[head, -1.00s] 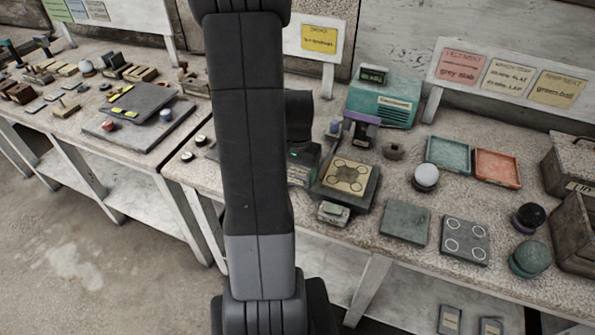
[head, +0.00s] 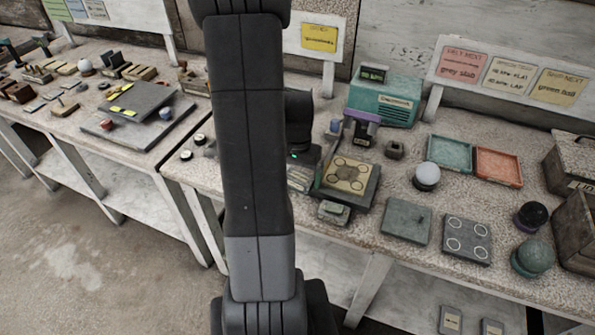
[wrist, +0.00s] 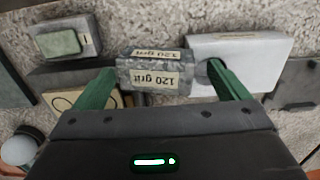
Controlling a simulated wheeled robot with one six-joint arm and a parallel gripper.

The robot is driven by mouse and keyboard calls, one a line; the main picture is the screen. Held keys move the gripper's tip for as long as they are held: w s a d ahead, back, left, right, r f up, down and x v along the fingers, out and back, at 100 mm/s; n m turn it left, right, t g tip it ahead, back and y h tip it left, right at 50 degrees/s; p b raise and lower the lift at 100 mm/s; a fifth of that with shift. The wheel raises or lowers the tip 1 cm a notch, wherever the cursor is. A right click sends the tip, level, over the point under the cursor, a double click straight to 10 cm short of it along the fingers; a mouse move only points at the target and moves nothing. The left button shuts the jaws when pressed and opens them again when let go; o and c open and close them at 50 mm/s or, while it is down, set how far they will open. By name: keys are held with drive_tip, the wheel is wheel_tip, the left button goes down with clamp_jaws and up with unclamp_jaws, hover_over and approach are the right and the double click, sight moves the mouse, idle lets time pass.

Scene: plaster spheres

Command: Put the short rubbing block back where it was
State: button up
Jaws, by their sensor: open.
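A grey speckled block with "120 grit" labels (wrist: 150,72), which looks like the rubbing block, lies between the two green fingers of my gripper (wrist: 161,70) in the wrist view. The fingers are open; the left one is near the block's left end, and a gap shows before the right one. I cannot tell whether either touches it. In the head view, part of this block (head: 299,179) shows beside my arm, left of the square plate with ring marks (head: 333,188). My arm hides most of the gripper there.
A longer white block (wrist: 238,52) lies close to the right finger. A small block with a green top (wrist: 62,42) is at the upper left. A white ball (head: 426,176), grey slabs (head: 405,222) and trays (head: 449,153) stand further right on the bench.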

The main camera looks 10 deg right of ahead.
sight(297, 176)
drive_tip(key=shift+r+p, duration=0.4)
drive_tip(key=shift+r, duration=0.05)
wheel_tip(297, 176, up, 12)
drive_tip(key=shift+r, duration=0.15)
idle(0.4)
wheel_tip(297, 176, down, 13)
drive_tip(key=shift+r, duration=0.1)
idle(0.6)
drive_tip(key=shift+b, duration=0.35)
